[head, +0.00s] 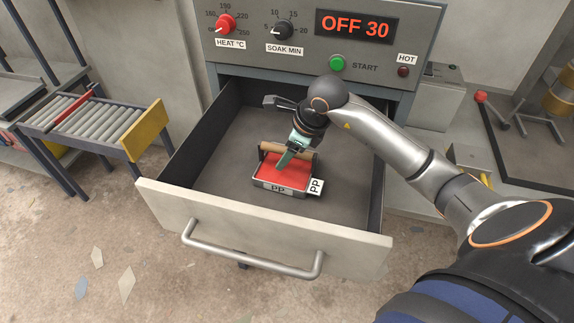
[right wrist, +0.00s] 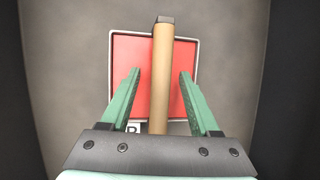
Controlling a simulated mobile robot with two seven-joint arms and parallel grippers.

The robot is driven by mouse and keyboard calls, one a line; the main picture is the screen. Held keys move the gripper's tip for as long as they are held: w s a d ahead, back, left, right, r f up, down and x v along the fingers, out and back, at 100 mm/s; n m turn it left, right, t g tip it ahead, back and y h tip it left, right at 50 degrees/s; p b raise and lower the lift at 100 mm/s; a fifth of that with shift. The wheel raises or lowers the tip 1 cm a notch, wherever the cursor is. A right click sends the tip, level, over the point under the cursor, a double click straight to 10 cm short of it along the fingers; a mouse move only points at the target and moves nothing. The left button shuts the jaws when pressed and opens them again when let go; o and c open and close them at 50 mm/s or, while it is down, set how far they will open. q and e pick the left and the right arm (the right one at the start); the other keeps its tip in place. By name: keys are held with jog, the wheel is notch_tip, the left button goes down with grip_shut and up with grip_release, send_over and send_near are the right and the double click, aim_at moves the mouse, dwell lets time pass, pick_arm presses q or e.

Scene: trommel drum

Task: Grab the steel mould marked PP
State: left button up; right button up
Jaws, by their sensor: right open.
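The steel mould marked PP (head: 280,185) sits in the open drawer (head: 345,190). My right gripper (head: 288,157) is over the mould. In the right wrist view the gripper (right wrist: 158,75) is open, one green finger on each side of the wooden handle (right wrist: 161,80), with gaps to it. The mould's red surface (right wrist: 125,58) lies below the fingers. I cannot tell how far the fingertips are above it. My left gripper is not in view.
The drawer's front wall (head: 265,228) with its metal bar handle (head: 250,252) is nearest me. The oven panel (head: 320,35) above reads OFF 30, with knobs and a green START button. A roller rack (head: 97,122) stands at the left. The drawer floor around the mould is bare.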

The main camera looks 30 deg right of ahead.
jog(key=shift+c, duration=0.3)
jog(key=shift+f, duration=0.1)
grip_shut()
dwell(1.1)
